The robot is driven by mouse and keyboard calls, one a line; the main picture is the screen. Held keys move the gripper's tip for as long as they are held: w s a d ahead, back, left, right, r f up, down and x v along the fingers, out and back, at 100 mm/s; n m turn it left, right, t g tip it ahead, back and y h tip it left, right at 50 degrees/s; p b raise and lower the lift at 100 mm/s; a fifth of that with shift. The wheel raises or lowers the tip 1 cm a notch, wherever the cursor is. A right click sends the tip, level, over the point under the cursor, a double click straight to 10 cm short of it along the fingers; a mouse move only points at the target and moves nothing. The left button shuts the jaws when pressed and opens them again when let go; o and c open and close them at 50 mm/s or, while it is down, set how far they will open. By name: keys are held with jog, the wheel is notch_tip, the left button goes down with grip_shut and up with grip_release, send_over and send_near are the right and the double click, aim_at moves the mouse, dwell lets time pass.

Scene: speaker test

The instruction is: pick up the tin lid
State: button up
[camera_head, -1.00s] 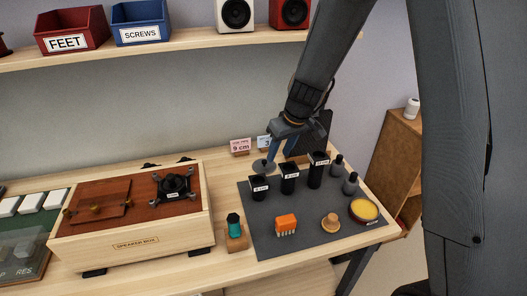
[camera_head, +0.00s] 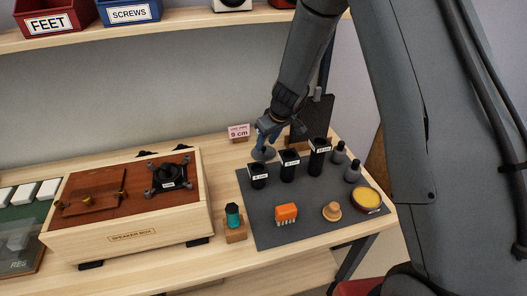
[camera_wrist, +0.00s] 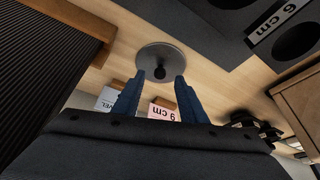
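The tin lid (camera_wrist: 160,55) is a flat grey disc with a small dark knob. In the wrist view it lies on the pale wood just beyond my fingertips. In the head view the lid (camera_head: 263,154) is at the back left edge of the dark mat, partly hidden by my gripper (camera_head: 264,140). In the wrist view my gripper (camera_wrist: 168,78) is open, its two blue fingers apart. The open tin (camera_head: 367,199) with yellow contents stands at the mat's right.
Several black cups (camera_head: 289,168) stand close to the lid on the mat (camera_head: 262,215), with two dark bottles (camera_head: 339,153) to their right. A pink 9 cm card (camera_head: 239,132) and a dark upright panel (camera_head: 312,118) are behind. A wooden speaker box (camera_head: 140,237) is at left.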

aim_at(263, 150)
jog(key=shift+p+x, duration=0.3)
jog(key=shift+x, duration=1.1)
grip_shut()
jog(key=shift+r, duration=0.1)
